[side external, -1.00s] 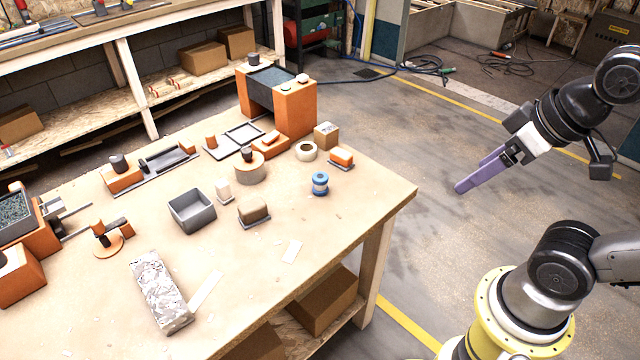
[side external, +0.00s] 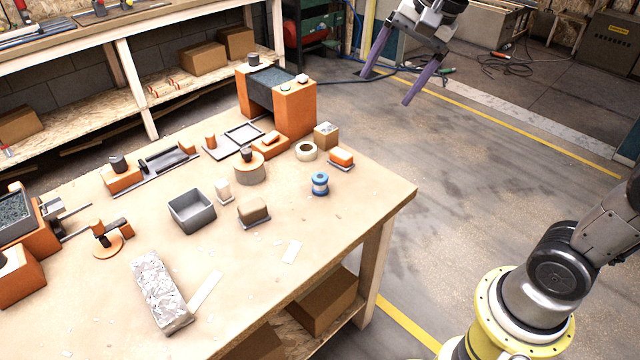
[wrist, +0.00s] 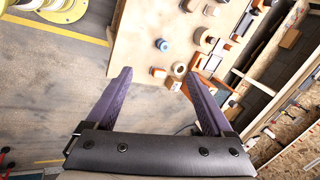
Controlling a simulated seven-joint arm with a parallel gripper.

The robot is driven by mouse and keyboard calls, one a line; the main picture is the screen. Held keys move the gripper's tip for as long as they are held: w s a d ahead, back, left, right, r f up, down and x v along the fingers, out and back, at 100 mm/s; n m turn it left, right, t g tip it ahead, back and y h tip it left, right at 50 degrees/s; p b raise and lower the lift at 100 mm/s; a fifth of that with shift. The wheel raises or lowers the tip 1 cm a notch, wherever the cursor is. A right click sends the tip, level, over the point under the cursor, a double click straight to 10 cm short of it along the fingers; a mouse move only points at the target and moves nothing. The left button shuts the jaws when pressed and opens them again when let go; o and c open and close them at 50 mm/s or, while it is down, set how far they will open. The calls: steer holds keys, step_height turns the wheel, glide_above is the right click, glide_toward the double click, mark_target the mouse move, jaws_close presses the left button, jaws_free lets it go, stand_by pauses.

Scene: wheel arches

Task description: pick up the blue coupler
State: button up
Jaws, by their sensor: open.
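The blue coupler (side external: 320,184) is a small blue and white spool-like piece. It stands upright on the wooden table near its right edge. In the wrist view, the blue coupler (wrist: 162,45) shows small, above the gap between the fingers. My gripper (side external: 387,89) is open and empty, with two purple fingers spread apart. It is in the air past the table's far right side, well above and apart from the coupler. In the wrist view, my gripper (wrist: 158,75) has nothing between its fingers.
An orange-rimmed block (side external: 342,157), a cream ring (side external: 306,152) and a small cardboard box (side external: 326,135) stand behind the coupler. A tan block (side external: 253,210) is to its left. A tall orange stand (side external: 295,108) rises at the back. The table (side external: 365,205) is bare right of the coupler.

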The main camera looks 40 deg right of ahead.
steer(key=w+f+m+g, duration=0.1)
steer(key=w+f+m, duration=0.35)
steer(key=w, duration=0.65)
steer(key=g, duration=0.3)
glide_above(320, 176)
steer(key=shift+m+y, duration=0.25)
steer(key=shift+y, duration=0.15)
steer(key=f, duration=2.2)
steer(key=shift+d+f, duration=0.25)
steer(key=shift+f, duration=0.1)
steer(key=shift+a+f, duration=0.15)
steer(key=shift+f, duration=1.4)
steer(key=shift+a+f, duration=0.15)
steer(key=shift+f, duration=1.4)
jaws_close()
steer(key=shift+r, duration=0.15)
